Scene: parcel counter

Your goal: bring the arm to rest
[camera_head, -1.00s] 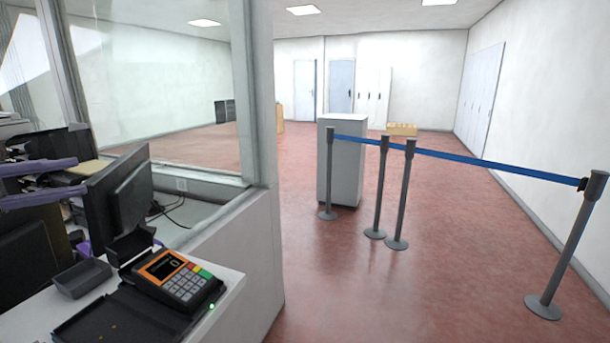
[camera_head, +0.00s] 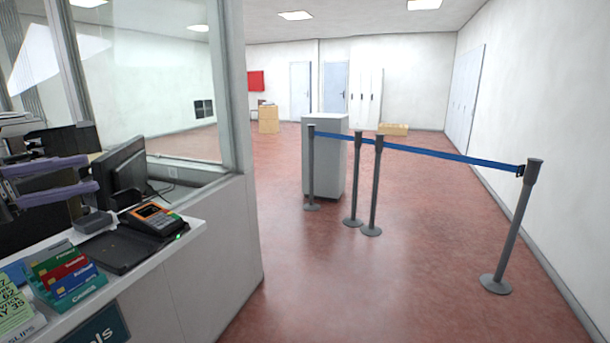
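My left gripper (camera_head: 93,174) shows at the left edge of the head view, with two purple fingers one above the other. A dark gap lies between the fingers, and I see nothing held in it. It appears in front of dark equipment, left of the black monitor (camera_head: 122,178) and above the counter top (camera_head: 190,234). My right gripper is not in view.
A glass partition stands behind. A grey cabinet (camera_head: 325,160) and belt posts (camera_head: 515,225) stand on the red floor.

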